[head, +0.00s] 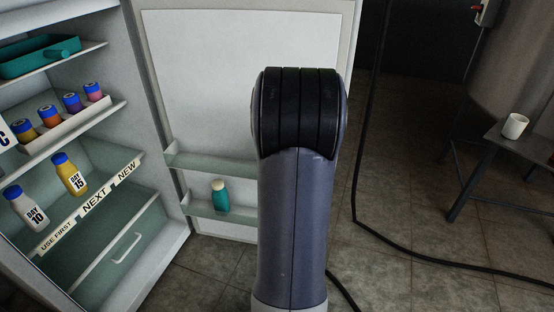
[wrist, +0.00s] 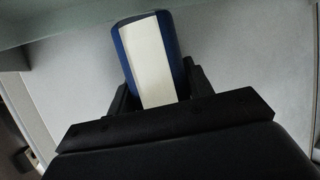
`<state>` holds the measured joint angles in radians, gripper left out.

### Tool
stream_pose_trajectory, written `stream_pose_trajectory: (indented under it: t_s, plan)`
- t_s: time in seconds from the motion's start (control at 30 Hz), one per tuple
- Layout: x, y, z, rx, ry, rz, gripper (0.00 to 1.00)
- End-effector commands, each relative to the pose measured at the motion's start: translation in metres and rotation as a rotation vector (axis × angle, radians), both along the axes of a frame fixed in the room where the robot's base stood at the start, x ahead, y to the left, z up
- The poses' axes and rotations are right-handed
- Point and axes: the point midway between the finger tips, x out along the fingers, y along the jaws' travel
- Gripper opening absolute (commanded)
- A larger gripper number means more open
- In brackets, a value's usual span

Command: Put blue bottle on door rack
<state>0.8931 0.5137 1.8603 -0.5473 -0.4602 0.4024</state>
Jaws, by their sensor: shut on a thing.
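The blue bottle (wrist: 128,50), dark blue with a broad white label, is between the fingers of my gripper (wrist: 157,92) in the wrist view. My gripper is shut on it. In the head view my own arm hides both the gripper and the bottle. The open fridge door carries an upper door rack (head: 212,164) and a lower door rack (head: 236,215), both partly hidden behind my arm. In the wrist view a pale flat surface lies behind the bottle, with a pale ledge (wrist: 70,22) at the top left. I cannot tell whether the bottle touches either.
A teal bottle (head: 220,196) with a cream cap stands on the lower door rack. The fridge shelves at left hold a teal tray (head: 38,58), several small jars, a white bottle (head: 27,208) and a yellow bottle (head: 69,174). A table (head: 497,142) with a white cup (head: 515,126) stands right.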

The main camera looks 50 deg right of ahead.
Motion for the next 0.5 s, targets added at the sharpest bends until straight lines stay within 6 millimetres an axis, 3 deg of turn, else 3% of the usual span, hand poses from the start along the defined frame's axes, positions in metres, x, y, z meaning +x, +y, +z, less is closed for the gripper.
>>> stream_pose_trajectory:
  t_s: [0.2,0.5]
  plan:
    - [0.0,0.001,-0.041,0.002,0.001,0.001,0.19]
    - [0.002,-0.003,-0.043,-0.001,-0.001,0.0,0.19]
